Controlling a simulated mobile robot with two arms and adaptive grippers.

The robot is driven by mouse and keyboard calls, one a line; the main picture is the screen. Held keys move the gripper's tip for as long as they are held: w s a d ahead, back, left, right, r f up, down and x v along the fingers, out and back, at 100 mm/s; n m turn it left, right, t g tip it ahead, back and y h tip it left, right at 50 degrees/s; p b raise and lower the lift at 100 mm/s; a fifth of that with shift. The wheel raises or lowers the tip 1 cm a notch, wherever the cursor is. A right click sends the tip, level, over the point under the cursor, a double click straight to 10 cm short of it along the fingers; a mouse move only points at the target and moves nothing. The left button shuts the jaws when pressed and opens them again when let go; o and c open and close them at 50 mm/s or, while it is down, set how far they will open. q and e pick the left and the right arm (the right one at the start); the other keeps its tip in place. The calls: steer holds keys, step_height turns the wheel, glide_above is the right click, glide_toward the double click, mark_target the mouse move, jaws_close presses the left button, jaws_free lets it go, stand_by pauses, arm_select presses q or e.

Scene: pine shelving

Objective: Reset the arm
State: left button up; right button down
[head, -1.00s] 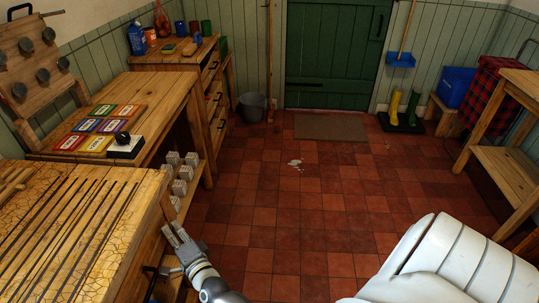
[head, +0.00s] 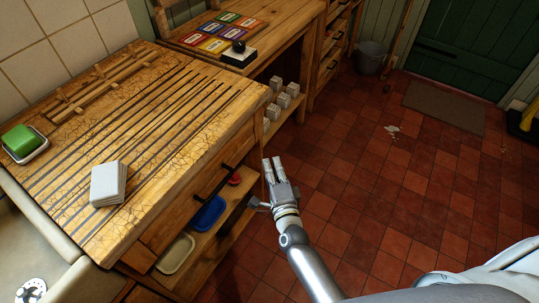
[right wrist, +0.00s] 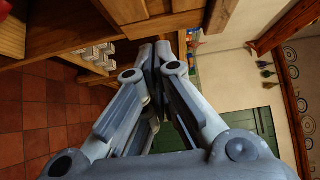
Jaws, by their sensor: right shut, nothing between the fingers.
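My right gripper (head: 273,164) is in the lower middle of the head view, beside the front right corner of the slatted wooden counter (head: 222,88). Its fingers are together, with nothing between them. In the right wrist view the shut fingers (right wrist: 161,52) point ahead toward the wooden furniture. I cannot tell from these views whether the gripper touches the counter. My left gripper is not in view.
A white block (head: 108,183) and a green item in a dish (head: 22,143) are on the counter. A dark-handled drawer (head: 205,186) is in its front. A blue tray (head: 208,213) lies on the shelf below.

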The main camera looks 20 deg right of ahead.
steer(key=shift+s, duration=1.85)
steer(key=s+f+n+g+y, duration=0.1)
steer(key=s+f+n+g, duration=0.3)
steer(key=f, duration=0.5)
steer(key=s+a+f+n+g+y, duration=0.1)
steer(key=s+f+n, duration=0.35)
steer(key=f, duration=0.55)
steer(key=s+f+n+g+y, duration=0.1)
steer(key=s+f+n+g, duration=0.2)
steer(key=s+f, duration=0.45)
steer(key=s+d+f+n+g, duration=0.3)
steer(key=s+f, duration=0.2)
steer(key=s, duration=0.3)
steer(key=s+d+f+n+g+h, duration=0.1)
steer(key=s+d+f+n+g, duration=0.2)
steer(key=s+f, duration=0.3)
steer(key=s+d+f+n+g+h, duration=0.1)
steer(key=s+d+f+n+g, duration=0.2)
steer(key=s, duration=0.9)
step_height(320, 180, down, 2)
steer(key=shift+d+f, duration=0.25)
steer(key=shift+d, duration=0.5)
steer(key=shift+w, duration=0.1)
